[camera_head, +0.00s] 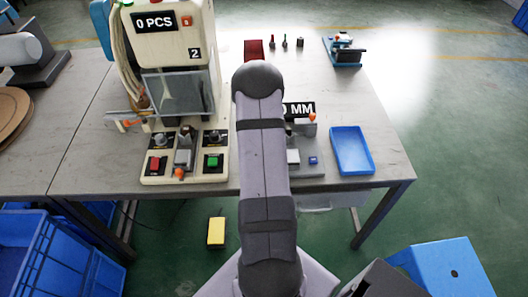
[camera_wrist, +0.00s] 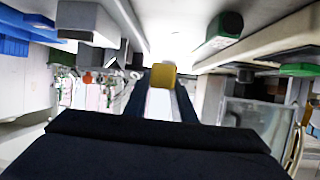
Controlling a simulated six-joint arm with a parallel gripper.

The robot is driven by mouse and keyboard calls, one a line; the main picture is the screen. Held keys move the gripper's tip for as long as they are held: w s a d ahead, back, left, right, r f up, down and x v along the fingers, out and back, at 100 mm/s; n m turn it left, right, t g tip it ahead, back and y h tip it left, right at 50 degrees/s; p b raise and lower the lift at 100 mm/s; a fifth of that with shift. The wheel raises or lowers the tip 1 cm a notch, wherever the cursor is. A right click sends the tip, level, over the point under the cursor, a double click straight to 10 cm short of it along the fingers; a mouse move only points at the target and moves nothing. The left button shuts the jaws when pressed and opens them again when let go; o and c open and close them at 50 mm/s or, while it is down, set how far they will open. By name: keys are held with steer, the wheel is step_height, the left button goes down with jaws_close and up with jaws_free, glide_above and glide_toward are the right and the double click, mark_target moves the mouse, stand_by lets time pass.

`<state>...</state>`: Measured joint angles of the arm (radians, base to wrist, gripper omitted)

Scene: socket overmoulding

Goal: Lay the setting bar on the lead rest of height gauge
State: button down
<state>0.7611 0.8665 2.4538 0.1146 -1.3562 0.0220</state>
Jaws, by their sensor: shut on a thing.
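In the wrist view my gripper (camera_wrist: 160,95) has its dark fingers closed on a small piece with a yellow end (camera_wrist: 163,75), taken to be the setting bar. In the head view my arm hides the gripper and this piece. The height gauge (camera_head: 306,172) stands just right of my arm, partly hidden behind it. Its display, partly covered, reads "0 MM" at its visible end. An orange-tipped part and pale blocks show on it. I cannot make out the lead rest, or whether the held piece touches anything.
A moulding machine (camera_head: 180,60) with a red and a green button stands left of my arm. A blue tray (camera_head: 351,150) lies right of the gauge. A red block (camera_head: 253,48), small pins and a blue fixture (camera_head: 345,52) stand at the back.

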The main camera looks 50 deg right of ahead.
steer(key=shift+r, duration=1.55)
